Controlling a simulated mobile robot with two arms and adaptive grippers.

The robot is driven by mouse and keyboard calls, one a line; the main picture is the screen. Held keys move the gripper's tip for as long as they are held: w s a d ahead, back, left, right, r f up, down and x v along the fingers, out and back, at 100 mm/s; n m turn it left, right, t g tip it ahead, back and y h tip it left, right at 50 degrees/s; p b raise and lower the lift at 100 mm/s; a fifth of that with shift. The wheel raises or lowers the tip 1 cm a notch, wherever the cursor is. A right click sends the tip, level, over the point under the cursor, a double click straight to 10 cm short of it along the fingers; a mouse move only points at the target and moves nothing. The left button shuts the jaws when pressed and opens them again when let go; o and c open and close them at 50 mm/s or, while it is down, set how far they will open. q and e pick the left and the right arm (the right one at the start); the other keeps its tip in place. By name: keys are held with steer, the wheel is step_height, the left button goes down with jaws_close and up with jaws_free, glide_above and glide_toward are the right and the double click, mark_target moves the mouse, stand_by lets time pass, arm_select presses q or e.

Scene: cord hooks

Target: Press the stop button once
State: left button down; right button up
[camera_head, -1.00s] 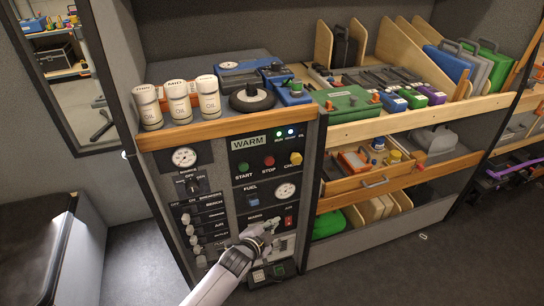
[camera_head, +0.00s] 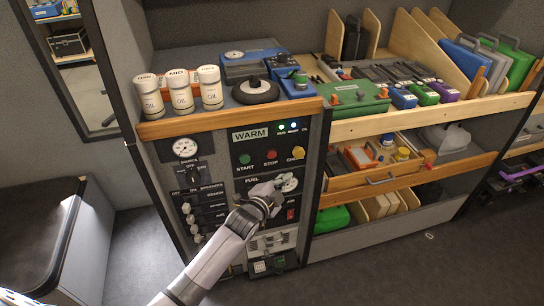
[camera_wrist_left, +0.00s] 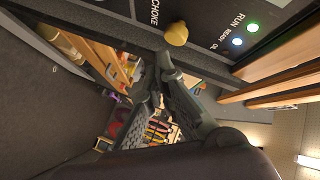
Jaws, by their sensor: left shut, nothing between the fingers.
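The red STOP button (camera_head: 271,155) is on the dark panel under the WARM sign, between the green START button (camera_head: 244,159) and the yellow CHOKE knob (camera_head: 298,153). My left gripper (camera_head: 270,190) is shut and empty, below the STOP button and in front of the fuel row, partly covering the gauge there. A gap shows between gripper and button in the picture. In the left wrist view, my shut fingers (camera_wrist_left: 164,64) are near the yellow choke knob (camera_wrist_left: 177,33); the STOP button does not show there. My right gripper is in neither view.
Green and blue lights (camera_head: 287,126) glow above the buttons. A red rocker switch (camera_head: 291,214) is below the fuel gauge (camera_head: 288,183). White oil bottles (camera_head: 181,92) stand on the top ledge (camera_head: 215,122). Shelves with cases and trays lie to the right.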

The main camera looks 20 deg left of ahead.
mark_target(271, 154)
arm_select(q)
steer(key=w+a+b, duration=0.3)
steer(key=w+a, duration=0.1)
steer(key=w, duration=0.2)
steer(key=shift+w+a+b, duration=0.3)
steer(key=shift+b, duration=0.1)
stand_by(1.2)
steer(key=shift+w+a, duration=0.2)
steer(key=shift+w, duration=0.15)
steer(key=shift+w+a, duration=0.25)
steer(key=shift+w, duration=0.1)
stand_by(0.6)
steer(key=shift+s, duration=0.1)
stand_by(0.3)
steer(key=shift+s+d+p, duration=0.45)
steer(key=shift+s, duration=0.2)
